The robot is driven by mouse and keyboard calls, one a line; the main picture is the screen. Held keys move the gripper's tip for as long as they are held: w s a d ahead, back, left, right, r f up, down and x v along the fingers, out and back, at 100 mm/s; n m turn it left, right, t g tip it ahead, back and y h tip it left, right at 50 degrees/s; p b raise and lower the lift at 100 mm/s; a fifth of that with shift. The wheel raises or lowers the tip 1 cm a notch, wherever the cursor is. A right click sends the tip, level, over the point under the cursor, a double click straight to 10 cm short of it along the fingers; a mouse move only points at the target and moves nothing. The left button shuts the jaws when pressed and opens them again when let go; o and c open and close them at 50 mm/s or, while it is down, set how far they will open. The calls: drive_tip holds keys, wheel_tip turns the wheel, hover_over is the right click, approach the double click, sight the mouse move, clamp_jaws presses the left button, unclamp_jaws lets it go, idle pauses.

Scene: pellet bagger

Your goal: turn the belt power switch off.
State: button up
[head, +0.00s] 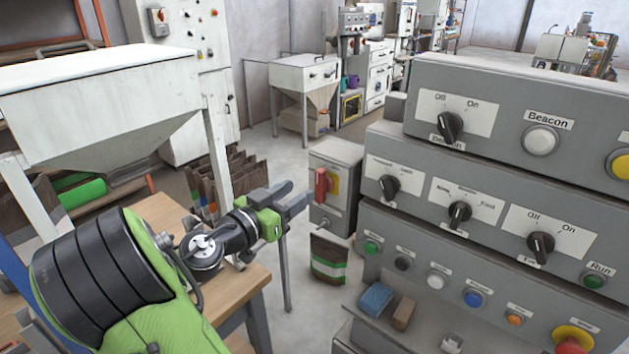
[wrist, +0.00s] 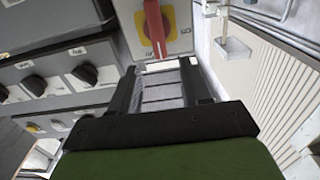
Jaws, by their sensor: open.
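A red rotary handle (head: 321,184) on a yellow plate sits on the front of a grey box (head: 343,205). Its label is not legible, so I cannot tell whether it is the belt power switch. In the wrist view the red handle (wrist: 154,24) stands upright, just beyond the fingertips. My gripper (head: 303,200) is open and empty, close to the box's left side in the head view. In the wrist view its two fingers (wrist: 161,72) point toward the handle with a gap between them. I see no contact with the handle.
A grey control panel (head: 480,165) with several black knobs and coloured buttons stands to the right. A bag with a green band (head: 328,262) is below the box. A wooden table (head: 160,215) lies under my arm. A white hopper (head: 105,95) stands at left.

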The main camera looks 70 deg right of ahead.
sight(317, 180)
drive_tip(key=x, duration=0.7)
drive_tip(key=shift+s+d+p, duration=0.15)
drive_tip(key=shift+p, duration=0.15)
drive_tip(key=shift+c, duration=0.3)
drive_tip(key=c, duration=0.7)
drive_tip(key=shift+f, duration=0.1)
clamp_jaws()
